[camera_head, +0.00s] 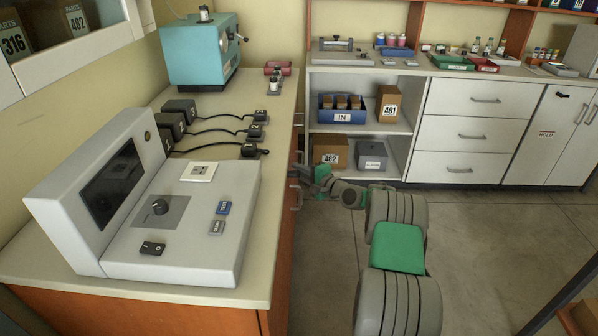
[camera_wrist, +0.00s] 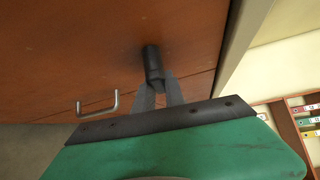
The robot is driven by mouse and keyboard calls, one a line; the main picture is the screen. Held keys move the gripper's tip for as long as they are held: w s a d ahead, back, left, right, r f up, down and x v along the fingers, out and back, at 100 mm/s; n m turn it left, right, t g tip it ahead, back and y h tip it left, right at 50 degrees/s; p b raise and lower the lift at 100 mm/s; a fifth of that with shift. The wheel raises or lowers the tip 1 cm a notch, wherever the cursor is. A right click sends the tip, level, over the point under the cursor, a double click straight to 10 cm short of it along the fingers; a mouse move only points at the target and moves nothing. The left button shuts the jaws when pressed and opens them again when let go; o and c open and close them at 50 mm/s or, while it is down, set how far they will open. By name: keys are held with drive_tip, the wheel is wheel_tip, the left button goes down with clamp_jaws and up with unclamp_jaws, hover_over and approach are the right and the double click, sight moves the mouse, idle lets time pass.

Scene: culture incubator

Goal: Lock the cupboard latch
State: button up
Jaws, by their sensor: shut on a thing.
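In the wrist view a short black cylindrical latch knob (camera_wrist: 151,58) stands out from a reddish-brown wooden cupboard front (camera_wrist: 75,50). My gripper (camera_wrist: 157,84) is shut on the near end of this knob, one grey finger on each side. The part between the fingers is partly hidden. In the head view my gripper (camera_head: 304,172) is at the wooden front under the left counter, and the knob cannot be made out there. Whether the latch is locked cannot be told.
A metal bar handle (camera_wrist: 98,106) sits on the wooden front beside my gripper. The left counter (camera_head: 262,215) carries a grey control console (camera_head: 195,235). Open shelves with boxes (camera_head: 388,104) and a white cabinet (camera_head: 470,135) stand at the back.

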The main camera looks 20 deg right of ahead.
clamp_jaws()
drive_tip(key=shift+f, duration=0.1)
drive_tip(key=b, duration=0.3)
drive_tip(key=shift+f+n+t, duration=0.25)
drive_tip(key=shift+n+t, duration=0.05)
drive_tip(key=shift+t, duration=0.1)
drive_tip(key=shift+r+n+t+b, duration=0.35)
drive_tip(key=shift+n+t+b, duration=0.05)
drive_tip(key=shift+b, duration=0.85)
drive_tip(key=shift+r, duration=0.3)
